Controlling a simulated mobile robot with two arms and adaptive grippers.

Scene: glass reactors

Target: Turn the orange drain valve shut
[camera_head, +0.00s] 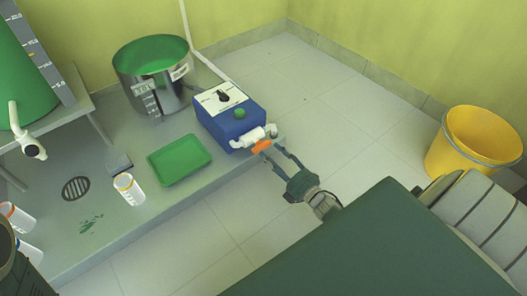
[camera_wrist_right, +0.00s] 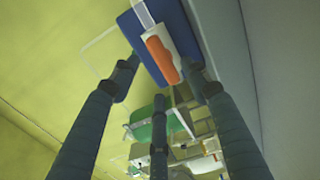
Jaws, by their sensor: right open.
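The orange drain valve handle (camera_head: 261,147) sits on a white pipe fitting (camera_head: 252,136) at the front of a blue box (camera_head: 236,115) in the head view. My right gripper (camera_head: 273,154) reaches up to it from the lower right and is open. In the right wrist view the orange handle (camera_wrist_right: 163,59) lies between the spread dark fingers of my right gripper (camera_wrist_right: 165,70), lengthwise along the white fitting. Whether either finger touches the handle I cannot tell. My left gripper is not in view.
A green tank (camera_head: 22,90) stands left. A yellow bucket (camera_head: 474,142) is at right. The tiled floor between is clear.

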